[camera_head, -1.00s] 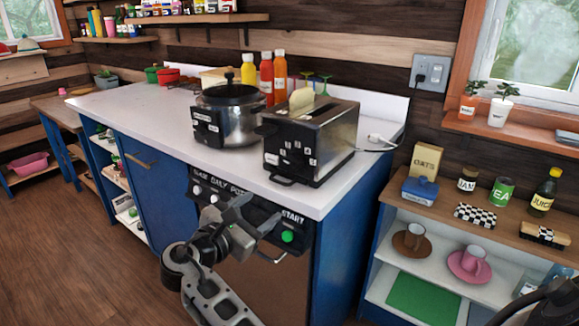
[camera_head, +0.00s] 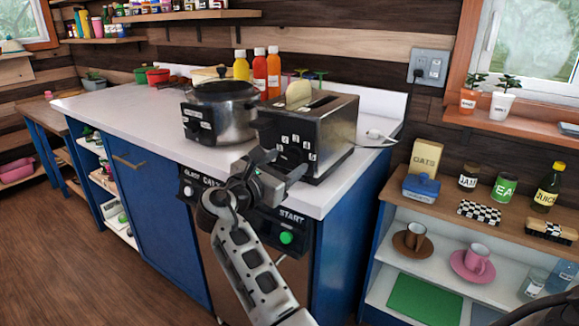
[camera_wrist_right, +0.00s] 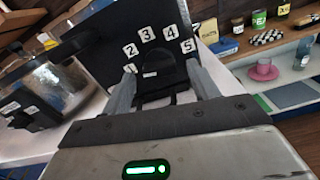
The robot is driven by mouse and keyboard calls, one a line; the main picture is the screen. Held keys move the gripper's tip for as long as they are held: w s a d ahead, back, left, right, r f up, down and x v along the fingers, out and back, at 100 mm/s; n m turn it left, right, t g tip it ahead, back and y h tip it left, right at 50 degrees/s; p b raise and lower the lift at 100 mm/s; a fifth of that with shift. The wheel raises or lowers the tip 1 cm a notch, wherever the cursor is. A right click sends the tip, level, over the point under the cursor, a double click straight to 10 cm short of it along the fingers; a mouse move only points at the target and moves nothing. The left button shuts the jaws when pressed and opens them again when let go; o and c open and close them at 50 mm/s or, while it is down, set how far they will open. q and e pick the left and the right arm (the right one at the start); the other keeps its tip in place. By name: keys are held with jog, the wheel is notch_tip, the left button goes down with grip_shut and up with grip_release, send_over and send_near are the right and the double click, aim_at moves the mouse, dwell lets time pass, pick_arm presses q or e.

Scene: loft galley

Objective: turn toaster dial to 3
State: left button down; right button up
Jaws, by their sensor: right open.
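The toaster (camera_head: 336,127) is a dark metal box with a pale bread slice (camera_head: 299,94) in its top, standing at the counter's right end. In the right wrist view its black front panel (camera_wrist_right: 112,42) has white number tiles 1 to 5 in an arc around a dark dial (camera_wrist_right: 153,71). My right gripper (camera_head: 284,167) is open in front of this panel. In the wrist view its fingers (camera_wrist_right: 161,82) stand either side of the dial; contact cannot be told. My left gripper is not in view.
A steel pot (camera_head: 236,122) stands close left of the toaster. Red, orange and yellow bottles (camera_head: 259,73) stand behind it. Below is an oven panel with a green START button (camera_head: 286,237). A low shelf (camera_head: 466,196) with cups and jars stands right. The counter's left part (camera_head: 125,107) is mostly clear.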

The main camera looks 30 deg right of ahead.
jog(key=shift+x, duration=0.75)
jog(key=shift+c, duration=0.9)
jog(key=c, duration=0.8)
